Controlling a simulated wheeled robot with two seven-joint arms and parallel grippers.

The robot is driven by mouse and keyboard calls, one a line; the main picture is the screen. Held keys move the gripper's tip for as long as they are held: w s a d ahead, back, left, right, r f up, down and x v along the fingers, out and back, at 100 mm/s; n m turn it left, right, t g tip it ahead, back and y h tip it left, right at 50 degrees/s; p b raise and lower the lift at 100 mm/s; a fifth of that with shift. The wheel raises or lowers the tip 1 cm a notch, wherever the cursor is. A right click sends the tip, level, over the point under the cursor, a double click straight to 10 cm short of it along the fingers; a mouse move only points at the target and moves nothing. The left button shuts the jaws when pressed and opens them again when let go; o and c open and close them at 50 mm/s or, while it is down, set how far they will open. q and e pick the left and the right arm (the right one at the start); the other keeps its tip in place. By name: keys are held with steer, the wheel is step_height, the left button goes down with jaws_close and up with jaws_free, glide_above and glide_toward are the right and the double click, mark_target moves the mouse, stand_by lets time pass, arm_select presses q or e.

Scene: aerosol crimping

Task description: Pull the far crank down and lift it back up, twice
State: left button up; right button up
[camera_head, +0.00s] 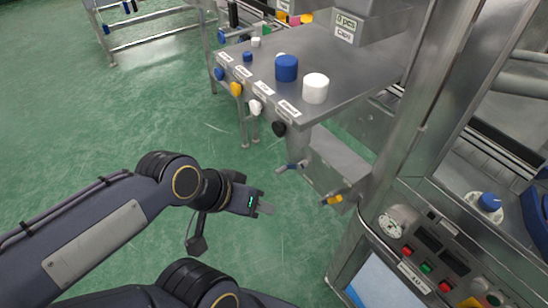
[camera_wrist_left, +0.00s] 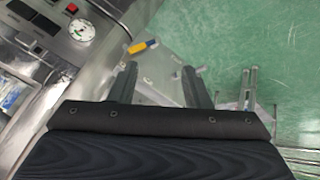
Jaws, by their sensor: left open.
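Two cranks stick out from the grey metal box (camera_head: 335,165) under the table. The farther one has a blue handle (camera_head: 292,166); the nearer one has a yellow handle (camera_head: 332,200). My left gripper (camera_head: 268,208) is open and empty, to the left of the yellow handle and below the blue one, apart from both. A small bluish handle end (camera_wrist_left: 200,68) shows near the right finger, partly hidden. My right gripper is out of view.
A steel table (camera_head: 350,70) with blue and white caps and several coloured knobs stands behind the cranks. A control panel (camera_head: 430,250) with a gauge, buttons and a metal post is at right.

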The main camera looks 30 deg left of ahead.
mark_target(276, 173)
arm_select(q)
steer(key=w+a+f+m+t+y+b, duration=0.1)
steer(key=w+a+f+t+y+b, duration=0.45)
steer(key=w+a+f+b, duration=0.95)
steer(key=w+d+f+m+t+h+b, duration=0.1)
steer(key=w+f+m+t+h+b, duration=0.1)
steer(key=f+m+h+b, duration=0.25)
steer(key=w+f+m+t+h+b, duration=0.1)
steer(key=w+f+t+h+b, duration=0.15)
steer(key=f+h+b, duration=0.35)
steer(key=shift+y, duration=0.6)
steer(key=shift+p+x, duration=0.95)
steer(key=shift+x, duration=3.05)
steer(key=shift+s+d, duration=0.1)
steer(key=shift+d, duration=0.05)
steer(key=shift+c, duration=0.4)
